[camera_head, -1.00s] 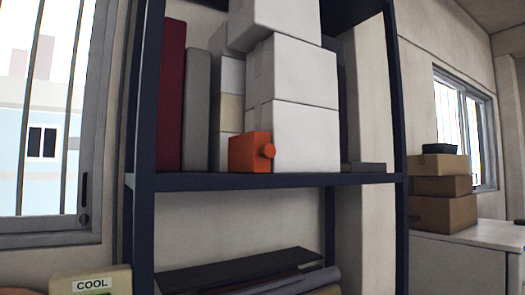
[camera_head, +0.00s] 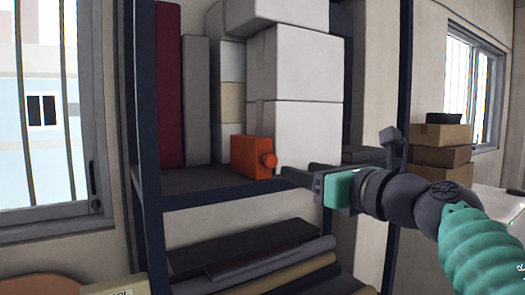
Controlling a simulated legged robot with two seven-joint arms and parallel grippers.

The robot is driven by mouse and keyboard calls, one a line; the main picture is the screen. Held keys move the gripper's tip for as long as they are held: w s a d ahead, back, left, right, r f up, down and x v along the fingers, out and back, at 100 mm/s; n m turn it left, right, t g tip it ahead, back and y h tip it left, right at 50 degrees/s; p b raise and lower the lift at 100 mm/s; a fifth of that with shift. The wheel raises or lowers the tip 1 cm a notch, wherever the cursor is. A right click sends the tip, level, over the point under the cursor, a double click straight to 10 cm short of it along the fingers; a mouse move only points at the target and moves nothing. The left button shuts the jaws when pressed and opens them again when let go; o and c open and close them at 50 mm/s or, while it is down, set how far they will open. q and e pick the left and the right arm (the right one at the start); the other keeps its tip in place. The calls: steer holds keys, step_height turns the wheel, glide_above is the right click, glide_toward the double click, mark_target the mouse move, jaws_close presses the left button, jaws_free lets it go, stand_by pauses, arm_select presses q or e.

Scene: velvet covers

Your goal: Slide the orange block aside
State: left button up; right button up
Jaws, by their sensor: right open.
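The orange block (camera_head: 245,157) stands on the dark shelf board (camera_head: 200,184), near its front edge. A round orange knob sticks out on the block's right side. White boxes stand behind it and to its right. My right gripper (camera_head: 297,174) comes in from the right, with its dark fingers pointing left at the block. The fingers are just right of the knob, and a small gap seems to lie between them. The gripper is open and appears empty. My left gripper is not in view.
White boxes (camera_head: 295,65) are stacked on the shelf. A dark red cover (camera_head: 169,85) and a grey one (camera_head: 197,100) stand at the left. Rolled items (camera_head: 290,268) lie on the lower shelf. Brown boxes (camera_head: 440,145) and a barred window are at the right.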

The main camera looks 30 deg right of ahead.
mark_target(262, 160)
steer(key=w+p, duration=0.2)
steer(key=w, duration=0.5)
steer(key=w+p, duration=0.3)
steer(key=w, duration=0.5)
steer(key=shift+w+d+f, duration=0.1)
steer(key=shift+w+d, duration=0.1)
steer(key=shift+w, duration=0.05)
steer(key=shift+w+a, duration=0.1)
steer(key=shift+w, duration=0.35)
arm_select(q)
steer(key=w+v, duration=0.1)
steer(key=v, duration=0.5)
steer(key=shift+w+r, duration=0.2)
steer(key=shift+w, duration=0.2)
arm_select(e)
steer(key=shift+s, duration=0.1)
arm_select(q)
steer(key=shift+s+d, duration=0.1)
arm_select(e)
steer(key=shift+s, duration=0.1)
steer(key=shift+c, duration=1)
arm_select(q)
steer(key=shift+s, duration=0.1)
arm_select(e)
steer(key=shift+s, duration=0.1)
jaws_close()
